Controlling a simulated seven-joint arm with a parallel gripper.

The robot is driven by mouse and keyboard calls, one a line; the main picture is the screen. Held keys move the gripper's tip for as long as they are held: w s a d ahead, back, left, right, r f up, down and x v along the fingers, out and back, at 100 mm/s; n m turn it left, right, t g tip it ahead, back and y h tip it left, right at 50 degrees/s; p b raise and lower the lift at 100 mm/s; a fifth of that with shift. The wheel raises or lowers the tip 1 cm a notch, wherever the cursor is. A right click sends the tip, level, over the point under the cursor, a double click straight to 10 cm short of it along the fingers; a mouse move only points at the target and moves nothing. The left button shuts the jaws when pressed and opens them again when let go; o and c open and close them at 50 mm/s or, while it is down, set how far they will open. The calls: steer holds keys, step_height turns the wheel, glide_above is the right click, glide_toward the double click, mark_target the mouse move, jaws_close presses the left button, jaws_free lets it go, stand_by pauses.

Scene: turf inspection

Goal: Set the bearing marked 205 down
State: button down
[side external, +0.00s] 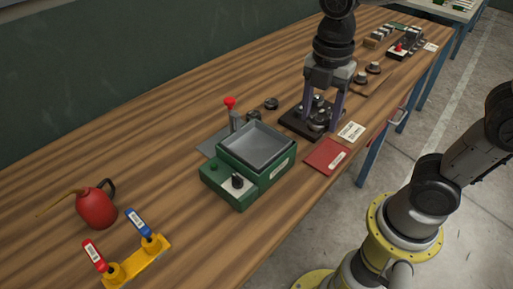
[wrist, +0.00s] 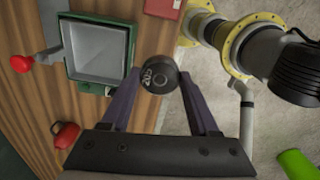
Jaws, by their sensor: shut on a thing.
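The bearing marked 205 (wrist: 159,80) is a dark round piece with its number in white, facing the camera in the wrist view. My gripper (wrist: 158,78) is shut on it, one finger on each side. In the side external view my gripper (side external: 322,112) points down, its fingers in front of a black tray (side external: 290,121) with several bearings. There I cannot clearly separate the held bearing from those behind it. In the wrist view the held bearing appears beside the green box, against the table's front edge and the floor, with no support visible under it.
A green box with a grey pan (side external: 257,146) stands beside a red-knobbed lever (side external: 231,103). A red booklet (side external: 327,155) and white card (side external: 351,131) lie near the front edge. A red oil can (side external: 96,208) and yellow holder (side external: 138,265) stand left. Wood between them is bare.

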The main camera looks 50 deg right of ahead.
steer(key=shift+a+r, duration=0.25)
steer(key=shift+a, duration=0.15)
steer(key=shift+w+a+f+n, duration=0.1)
steer(key=shift+a+n, duration=0.1)
steer(key=shift+n, duration=0.1)
steer(key=w+a+f, duration=0.2)
steer(key=w+f, duration=0.2)
steer(key=w, duration=0.4)
glide_above(256, 149)
steer(key=f, duration=0.5)
steer(key=shift+s+d+f, duration=0.1)
steer(key=shift+s+f, duration=0.1)
steer(key=shift+w+f, duration=0.2)
steer(key=shift+f, duration=1.5)
steer(key=shift+f, duration=0.15)
steer(key=shift+c, duration=0.7)
jaws_free()
